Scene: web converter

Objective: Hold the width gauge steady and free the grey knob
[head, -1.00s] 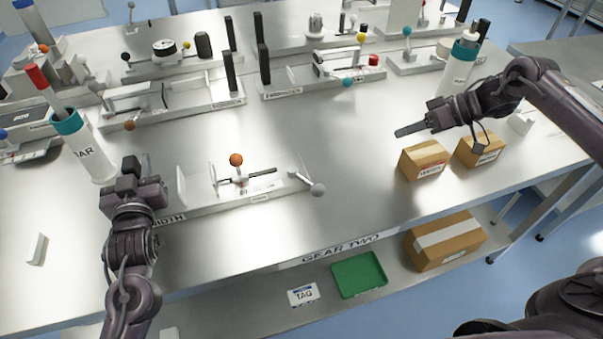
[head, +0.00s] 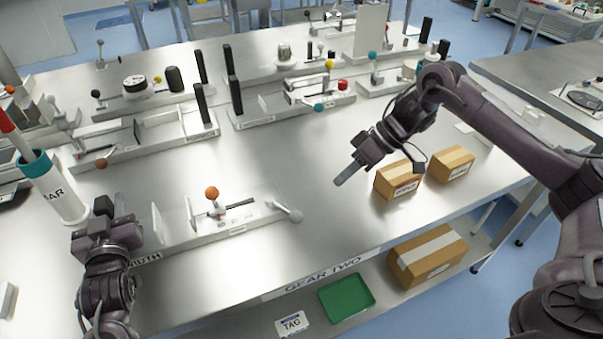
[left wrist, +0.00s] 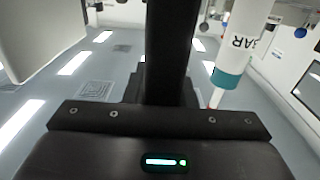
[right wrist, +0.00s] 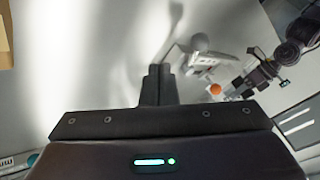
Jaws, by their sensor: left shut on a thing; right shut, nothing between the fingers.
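The width gauge (head: 190,235) lies near the table's front edge, with a pale base, upright plates and an orange ball (head: 212,193). Its grey knob (head: 295,216) is a ball on a short lever at the right end. The knob also shows in the right wrist view (right wrist: 199,42), beyond the fingertips. My left gripper (head: 104,216) is shut on the black post (head: 103,204) at the gauge's left end. The post fills the middle of the left wrist view (left wrist: 167,45). My right gripper (head: 340,182) is shut and empty, right of the grey knob and apart from it.
Two cardboard boxes (head: 398,181) (head: 451,164) stand right of my right gripper. A white tube with a teal rim (head: 62,195) stands left of the gauge. Other gauges (head: 290,110) line the back. A green tray (head: 346,298) and a larger box (head: 428,256) are on the lower shelf.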

